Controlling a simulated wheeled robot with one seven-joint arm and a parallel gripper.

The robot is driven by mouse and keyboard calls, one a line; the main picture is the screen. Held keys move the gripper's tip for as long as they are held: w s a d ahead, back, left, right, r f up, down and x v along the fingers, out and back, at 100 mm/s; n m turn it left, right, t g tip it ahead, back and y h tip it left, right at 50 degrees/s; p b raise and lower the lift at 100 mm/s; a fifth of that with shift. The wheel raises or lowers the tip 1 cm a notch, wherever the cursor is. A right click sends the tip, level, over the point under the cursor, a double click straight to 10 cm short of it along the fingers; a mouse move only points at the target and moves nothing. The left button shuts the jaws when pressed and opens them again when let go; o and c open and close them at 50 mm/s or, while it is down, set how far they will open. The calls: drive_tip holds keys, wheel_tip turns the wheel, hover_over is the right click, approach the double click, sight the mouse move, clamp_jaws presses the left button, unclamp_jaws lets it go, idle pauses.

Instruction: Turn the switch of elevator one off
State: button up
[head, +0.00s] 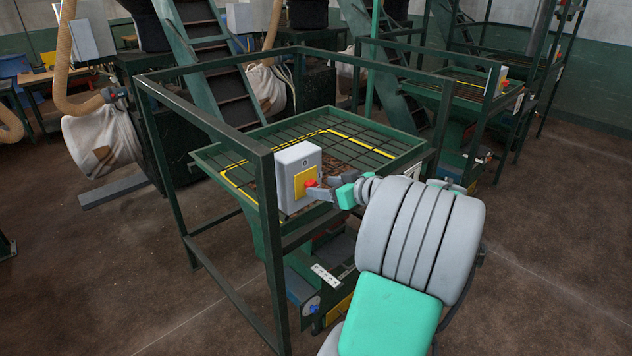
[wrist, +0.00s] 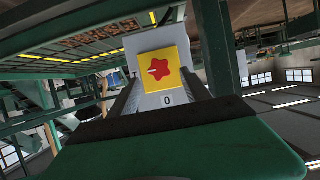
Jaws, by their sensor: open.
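The switch is a red knob (head: 310,184) on a yellow plate (head: 301,180), set in the face of a grey box (head: 296,160) on the near post of the green frame. In the wrist view the red star-shaped knob (wrist: 159,70) sits on its yellow plate (wrist: 173,55), with a "0" mark on the grey face. My gripper (head: 318,192) is open in front of the box, with its fingertips close to the knob. In the wrist view the fingers of my gripper (wrist: 165,88) lie to either side of the knob. I cannot tell whether they touch it.
The dark green frame (head: 262,158) surrounds a grated tray (head: 370,135) with yellow stripes. Another similar frame with a small box (head: 497,80) stands behind to the right. Stairs (head: 212,60) and white bags (head: 103,140) are at the back. Floor is open at the right.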

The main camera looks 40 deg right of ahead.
sight(314, 185)
drive_tip(key=p+x, duration=0.1)
drive_tip(key=x, duration=0.3)
clamp_jaws()
idle(0.5)
